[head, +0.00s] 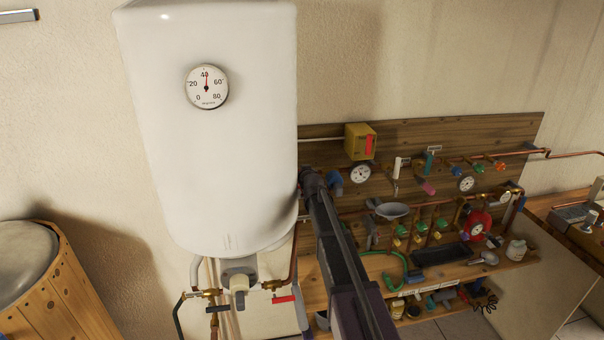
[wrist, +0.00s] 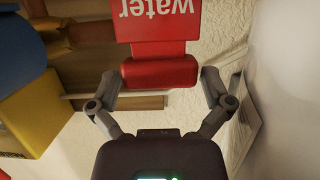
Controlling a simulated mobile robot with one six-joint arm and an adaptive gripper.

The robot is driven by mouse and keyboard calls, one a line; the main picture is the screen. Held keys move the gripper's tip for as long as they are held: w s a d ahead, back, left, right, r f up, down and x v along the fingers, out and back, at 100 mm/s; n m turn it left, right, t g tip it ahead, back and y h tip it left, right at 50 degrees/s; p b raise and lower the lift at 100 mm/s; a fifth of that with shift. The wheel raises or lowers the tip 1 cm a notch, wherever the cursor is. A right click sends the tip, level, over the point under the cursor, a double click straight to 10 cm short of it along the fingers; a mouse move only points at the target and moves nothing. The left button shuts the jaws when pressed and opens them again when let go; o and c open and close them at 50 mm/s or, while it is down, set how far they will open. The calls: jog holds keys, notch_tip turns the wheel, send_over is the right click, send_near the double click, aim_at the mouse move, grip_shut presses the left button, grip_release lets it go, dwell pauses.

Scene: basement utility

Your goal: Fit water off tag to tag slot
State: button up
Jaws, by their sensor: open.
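The red tag (wrist: 160,72) shows in the wrist view, with the white word "water" upside down on its upper plate and a thicker red block below. The block sits between the two fingertips of my gripper (wrist: 159,88). The fingers are open, one on each side of the block, with small gaps visible; whether either touches it I cannot tell. The top of the tag is cut off by the frame. In the head view my gripper and the tag are not visible; the arm runs up to the water heater's right edge. I cannot make out the tag slot for certain.
A white water heater (head: 215,150) fills the left centre. A wooden board (head: 460,140) with gauges, valves and a yellow box (head: 360,142) stands to its right.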

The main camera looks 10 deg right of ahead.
jog(key=shift+r, duration=0.2)
notch_tip(320, 180, up, 10)
jog(key=p, duration=1)
jog(key=shift+f, duration=0.15)
dwell(1.1)
